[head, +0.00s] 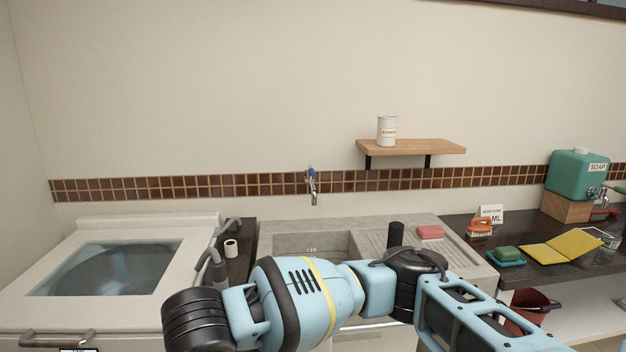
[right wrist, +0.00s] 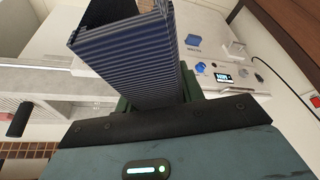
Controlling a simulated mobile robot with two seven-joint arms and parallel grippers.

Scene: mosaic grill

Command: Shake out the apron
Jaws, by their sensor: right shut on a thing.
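The apron (right wrist: 135,60) shows in the right wrist view as dark blue cloth with fine pale stripes. It stands up as a folded, box-like shape with a dark hollow at its top. My right gripper (right wrist: 162,100) is shut on its lower part; the dark green fingers show at both sides of the cloth. The grasped edge is hidden between the fingers. In the head view a pale blue arm of mine crosses the front of the sink, and neither the apron nor a gripper shows there. My left gripper is not in view.
A stone sink (head: 375,228) with a wall tap (head: 312,185) is ahead. A white lidded machine (head: 40,265) stands at left. The dark counter (head: 530,282) at right holds a sponge, a yellow cloth (head: 562,246) and a soap dispenser (head: 577,175). A wooden shelf (head: 430,147) bears a white can.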

